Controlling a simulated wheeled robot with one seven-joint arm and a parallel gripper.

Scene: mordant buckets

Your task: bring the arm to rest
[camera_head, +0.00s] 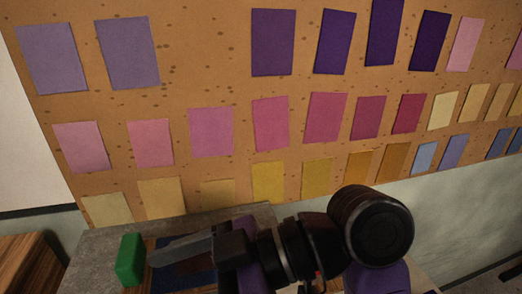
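My arm reaches leftward across the bottom of the head view, with its dark round joint at the right. My gripper (160,255) points left over a grey worktop (95,261). Its fingers are seen edge-on and overlap, so I cannot tell whether they are open or shut. Nothing shows clearly held between them. A green block (130,260) stands just left of the fingertips; I cannot tell whether they touch it.
A dark blue flat thing (195,281) lies under my gripper, partly hidden. A corkboard (205,60) with rows of coloured swatches fills the wall behind. A brown wooden surface (28,266) is at lower left. My arm hides part of the worktop.

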